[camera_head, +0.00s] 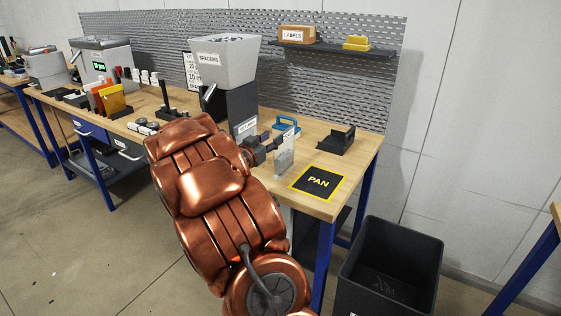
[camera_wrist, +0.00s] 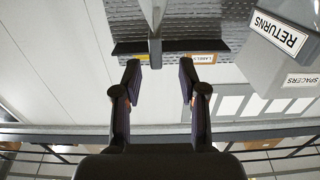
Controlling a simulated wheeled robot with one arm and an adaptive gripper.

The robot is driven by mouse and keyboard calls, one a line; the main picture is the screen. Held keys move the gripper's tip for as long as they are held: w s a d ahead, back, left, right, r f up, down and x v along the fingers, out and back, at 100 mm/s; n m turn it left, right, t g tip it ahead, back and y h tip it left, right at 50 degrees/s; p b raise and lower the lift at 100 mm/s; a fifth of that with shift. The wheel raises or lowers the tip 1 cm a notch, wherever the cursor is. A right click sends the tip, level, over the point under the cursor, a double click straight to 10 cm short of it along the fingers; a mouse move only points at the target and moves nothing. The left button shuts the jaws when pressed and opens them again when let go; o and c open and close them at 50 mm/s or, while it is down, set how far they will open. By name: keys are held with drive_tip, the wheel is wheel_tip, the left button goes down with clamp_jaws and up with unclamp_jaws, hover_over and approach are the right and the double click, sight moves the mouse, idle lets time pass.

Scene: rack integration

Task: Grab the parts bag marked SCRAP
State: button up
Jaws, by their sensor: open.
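No marking reading SCRAP is legible in either view, so I cannot tell which thing is that bag. A small pale, translucent upright item (camera_head: 284,162) stands at the bench's front edge beside my gripper (camera_head: 268,146); I cannot tell whether it is a bag. Several red, orange and yellow upright pieces (camera_head: 112,99) stand at the bench's left; their markings are unreadable. In the wrist view, my gripper (camera_wrist: 159,80) is open, with its two fingers apart and nothing visibly held between them.
A grey hopper marked SPACERS (camera_head: 224,62) stands behind my arm. A black PAN mat (camera_head: 318,182) lies at the bench's right corner, near a dark bracket (camera_head: 336,140). A shelf (camera_head: 335,49) holds a LABELS box (camera_head: 296,34). A black bin (camera_head: 392,270) stands on the floor.

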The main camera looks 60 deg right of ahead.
sight(285, 137)
drive_tip(key=shift+s+d+f+b, duration=0.15)
drive_tip(key=shift+d+f+b, duration=0.35)
drive_tip(key=shift+d+f, duration=0.35)
drive_tip(key=shift+d+f+p, duration=0.2)
drive_tip(key=shift+d+p, duration=0.25)
drive_tip(key=shift+d, duration=1.1)
drive_tip(key=shift+d+f+p, duration=0.15)
drive_tip(key=shift+d+p, duration=0.25)
drive_tip(key=shift+d, duration=1.1)
clamp_jaws()
